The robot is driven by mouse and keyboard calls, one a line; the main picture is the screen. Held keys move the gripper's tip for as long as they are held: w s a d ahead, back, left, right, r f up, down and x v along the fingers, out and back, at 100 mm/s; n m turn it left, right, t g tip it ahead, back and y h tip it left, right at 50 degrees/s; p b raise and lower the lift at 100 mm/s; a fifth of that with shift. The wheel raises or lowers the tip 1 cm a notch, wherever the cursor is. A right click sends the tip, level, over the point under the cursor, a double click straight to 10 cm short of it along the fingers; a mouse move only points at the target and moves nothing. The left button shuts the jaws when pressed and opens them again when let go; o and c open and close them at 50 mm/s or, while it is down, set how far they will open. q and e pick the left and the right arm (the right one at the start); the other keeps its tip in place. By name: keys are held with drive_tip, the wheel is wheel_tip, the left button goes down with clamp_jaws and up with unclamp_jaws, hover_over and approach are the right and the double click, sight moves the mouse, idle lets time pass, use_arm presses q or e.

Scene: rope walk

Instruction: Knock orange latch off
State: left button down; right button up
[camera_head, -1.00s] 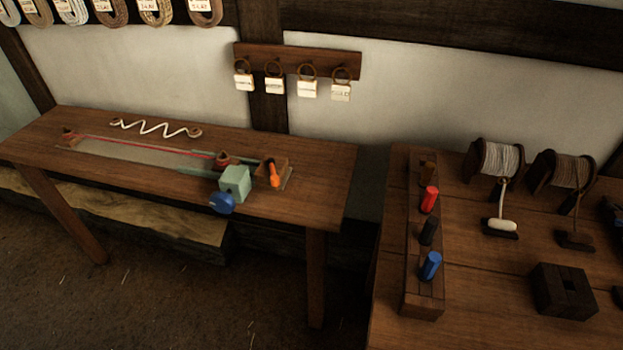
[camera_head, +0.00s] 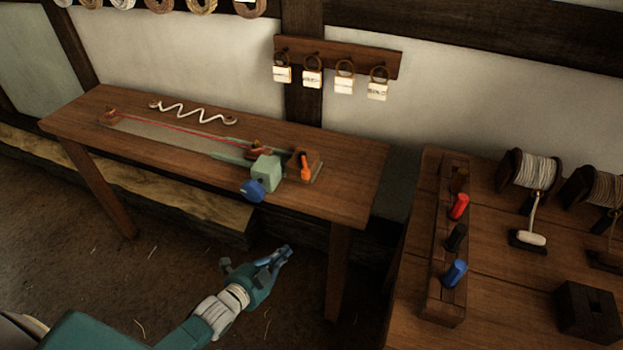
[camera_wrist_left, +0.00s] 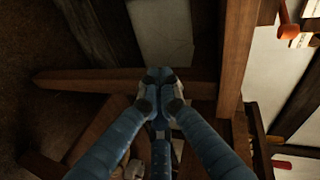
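The orange latch (camera_head: 305,166) stands upright on a small wooden block at the right end of the long table (camera_head: 345,160). A pale green block (camera_head: 267,172) with a blue knob (camera_head: 252,190) sits just left of it, at the table's front edge. My left gripper (camera_head: 285,254) is in front of and below the table edge, apart from the latch. In the left wrist view its two fingers meet at the tips (camera_wrist_left: 160,76), with nothing seen between them. My right gripper is not in view.
A red cord (camera_head: 180,131) runs along the long table beside a white zigzag cord (camera_head: 190,112). At right, another table holds a rack with red (camera_head: 459,206) and blue (camera_head: 455,273) pegs, and rope spools (camera_head: 530,172). Tagged rings hang above on a wall board (camera_head: 340,55).

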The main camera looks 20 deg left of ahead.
sight(304, 164)
use_arm(q)
drive_tip(key=w+d+r+m+t+h, duration=0.1)
drive_tip(key=d+r+m, duration=0.1)
drive_tip(key=r, duration=0.7)
drive_tip(key=w+d+r+m+t+h, duration=0.2)
drive_tip(key=r+m, duration=0.1)
drive_tip(key=r, duration=0.6)
drive_tip(key=shift+d+m, duration=0.35)
drive_tip(key=shift+m, duration=0.05)
drive_tip(key=x, duration=0.3)
drive_tip(key=p+x, duration=0.1)
drive_tip(key=x, duration=0.5)
drive_tip(key=shift+w+d+r, duration=0.1)
drive_tip(key=shift+w+r, duration=0.05)
drive_tip(key=shift+r, duration=0.1)
drive_tip(key=a, duration=0.1)
drive_tip(key=a+p, duration=0.1)
drive_tip(key=shift+w+a+f, duration=0.15)
drive_tip(key=shift+w+a, duration=0.15)
drive_tip(key=shift+a, duration=0.65)
drive_tip(key=shift+d, duration=0.1)
